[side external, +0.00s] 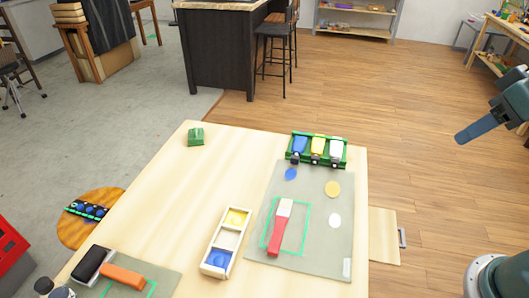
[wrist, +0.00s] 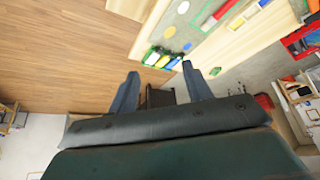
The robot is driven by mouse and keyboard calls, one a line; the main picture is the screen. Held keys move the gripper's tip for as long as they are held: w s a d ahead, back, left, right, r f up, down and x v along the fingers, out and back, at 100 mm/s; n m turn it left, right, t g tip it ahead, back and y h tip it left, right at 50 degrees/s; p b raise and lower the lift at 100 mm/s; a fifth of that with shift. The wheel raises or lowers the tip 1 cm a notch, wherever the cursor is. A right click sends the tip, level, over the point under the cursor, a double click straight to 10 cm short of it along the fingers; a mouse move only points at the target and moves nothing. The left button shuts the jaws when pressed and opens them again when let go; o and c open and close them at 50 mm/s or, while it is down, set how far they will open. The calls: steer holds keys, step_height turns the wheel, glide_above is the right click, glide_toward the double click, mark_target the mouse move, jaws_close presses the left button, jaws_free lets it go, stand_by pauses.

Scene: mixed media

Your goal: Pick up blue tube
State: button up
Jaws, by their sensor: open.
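The blue tube (side external: 300,147) has a dark cap and stands in a green rack (side external: 346,153) at the far right corner of the table. A yellow tube (side external: 317,148) and a white tube (side external: 336,151) stand beside it to the right. The blue tube also shows in the wrist view (wrist: 175,62), at the end of the row. My gripper (wrist: 156,74) is open and empty in the wrist view, its two fingers spread. In the side view my gripper (side external: 476,131) is off the table's right side, well apart from the rack.
A grey mat (side external: 318,180) holds blue, yellow and white paint spots and a red-handled brush (side external: 277,228). A paint box (side external: 226,243), a small green block (side external: 196,136) and an eraser-like block (side external: 93,263) lie on the table (side external: 165,195). The table's middle is clear.

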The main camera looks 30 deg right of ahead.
steer(key=w+f+m+g+h, duration=0.1)
steer(key=w+m, duration=0.3)
steer(key=w, duration=1.9)
steer(key=w+a+f+m+h, duration=0.1)
steer(key=w+a+f+m, duration=0.1)
steer(key=w+f, duration=0.7)
steer(key=w+a+f+m+g+h, duration=0.1)
steer(key=w+a+f+m, duration=0.1)
steer(key=w+f, duration=0.6)
step_height(320, 180, down, 2)
steer(key=shift+w+a+f, duration=0.15)
steer(key=shift+w+a, duration=0.2)
steer(key=shift+a, duration=0.1)
steer(key=shift+f, duration=0.1)
glide_above(299, 144)
steer(key=s+a, duration=0.1)
steer(key=a, duration=0.1)
steer(key=shift+s+d+f, duration=0.1)
steer(key=shift+f, duration=1.85)
steer(key=shift+s+f, duration=0.1)
steer(key=shift+f, duration=1.85)
steer(key=shift+x, duration=2.55)
